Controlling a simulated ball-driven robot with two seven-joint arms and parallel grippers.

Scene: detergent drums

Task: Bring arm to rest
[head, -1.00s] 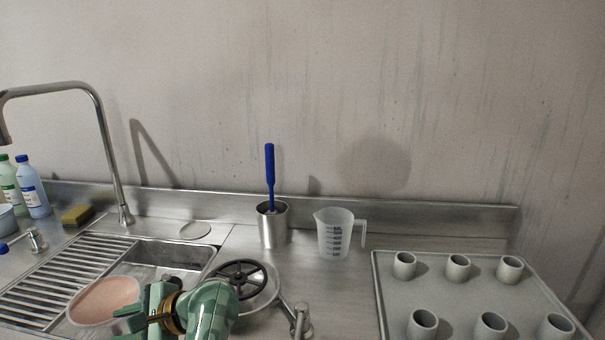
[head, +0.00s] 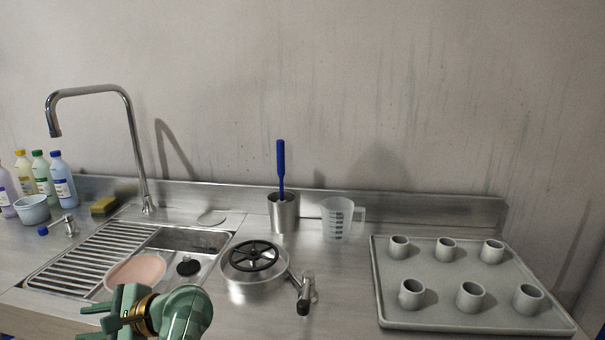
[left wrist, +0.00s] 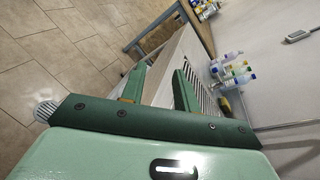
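My left gripper (head: 92,322) is at the bottom left of the head view, in front of the sink. It points left, near a pinkish oval dish (head: 136,272) at the sink's front edge. In the left wrist view the two green fingers of my left gripper (left wrist: 160,78) stand apart with nothing between them. The counter edge and the floor lie beyond them. I cannot see my right arm or gripper in either view.
A sink with a drain rack (head: 85,254) and faucet (head: 135,130) is at left, bottles (head: 62,180) beyond. A pan with a black wheel-like part (head: 254,257), steel cup with blue brush (head: 284,213), measuring jug (head: 338,219) and tray of cups (head: 450,325) stand rightward.

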